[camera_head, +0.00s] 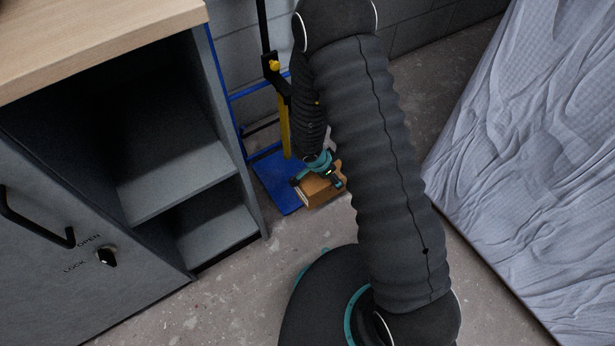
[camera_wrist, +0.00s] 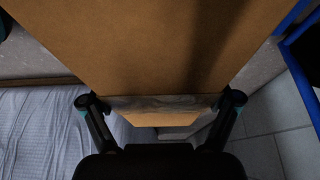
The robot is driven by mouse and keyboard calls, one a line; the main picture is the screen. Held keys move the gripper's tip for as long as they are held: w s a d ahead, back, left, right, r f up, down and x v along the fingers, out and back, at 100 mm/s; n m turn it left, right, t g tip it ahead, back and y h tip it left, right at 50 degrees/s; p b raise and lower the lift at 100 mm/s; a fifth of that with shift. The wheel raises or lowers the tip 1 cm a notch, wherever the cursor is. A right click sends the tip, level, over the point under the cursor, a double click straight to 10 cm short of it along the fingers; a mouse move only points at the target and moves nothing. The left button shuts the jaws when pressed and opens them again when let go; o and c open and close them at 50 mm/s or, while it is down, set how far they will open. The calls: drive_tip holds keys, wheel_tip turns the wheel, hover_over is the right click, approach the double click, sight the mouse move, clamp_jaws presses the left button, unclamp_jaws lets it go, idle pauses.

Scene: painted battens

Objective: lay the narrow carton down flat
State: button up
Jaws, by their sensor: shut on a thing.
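The narrow carton (camera_head: 318,192) is brown cardboard and shows low at the far end of my arm, by the right edge of a blue plate. My gripper (camera_head: 320,175) is above it with its fingers on the carton. In the wrist view the carton (camera_wrist: 165,45) fills the upper middle, with a greyish strip across it between the fingertips. My gripper (camera_wrist: 161,101) is shut on it there, one finger at each side. Its underside is hidden, so I cannot tell whether it rests on the plate, on the floor or is held clear.
The blue plate (camera_head: 273,178) belongs to a blue-framed trolley against the grey block wall. A dark cabinet (camera_head: 180,180) with open shelves and a wooden top stands at left. A pale wrinkled sheet (camera_head: 530,150) covers something at right. Bare concrete floor (camera_head: 240,285) lies between.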

drive_tip(key=shift+w+a+f+b, duration=0.2)
drive_tip(key=shift+w+a+f, duration=1.05)
drive_tip(key=shift+f, duration=0.45)
drive_tip(key=shift+w+a+f+b, duration=0.25)
drive_tip(key=shift+w+a+f, duration=0.75)
drive_tip(key=shift+w+f, duration=0.5)
drive_tip(key=shift+w+a+f+b, duration=0.2)
drive_tip(key=shift+w+a+f, duration=0.95)
drive_tip(key=shift+f, duration=0.7)
drive_tip(key=o, duration=1.5)
drive_tip(key=shift+f, duration=0.1)
drive_tip(key=shift+s, duration=0.1)
drive_tip(key=p+v, duration=0.3)
drive_tip(key=v, duration=0.9)
